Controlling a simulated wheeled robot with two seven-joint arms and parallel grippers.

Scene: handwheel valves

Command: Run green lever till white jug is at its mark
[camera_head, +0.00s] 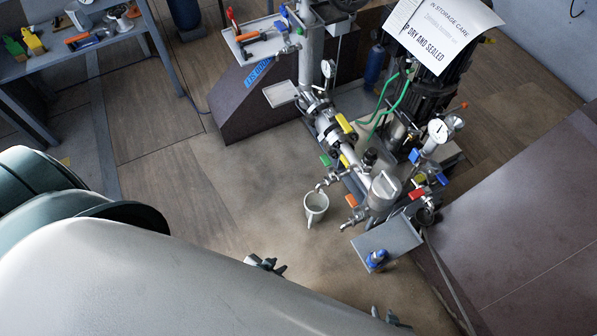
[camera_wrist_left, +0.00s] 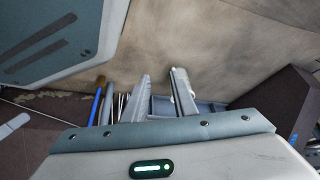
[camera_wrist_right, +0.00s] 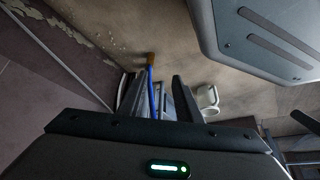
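The white jug (camera_head: 316,205) is upright with its open top toward me, below a small spout (camera_head: 322,186) on the pipework. Its level and its mark are too small to make out. It also shows in the right wrist view (camera_wrist_right: 208,100), right of the fingers. The green lever (camera_head: 325,160) sticks out left of the pipe, above the jug in the picture. My left gripper (camera_head: 266,264) is below and left of the jug, apart from it; its fingers are open and empty in the left wrist view (camera_wrist_left: 162,92). My right gripper (camera_head: 388,318) is at the bottom edge, with its fingers open (camera_wrist_right: 158,98).
Yellow (camera_head: 346,123), red (camera_head: 417,193) and orange (camera_head: 351,200) handles crowd the pipework. A paper sign (camera_head: 440,30) covers a dark machine. The floor (camera_head: 200,180) left of the jug is clear.

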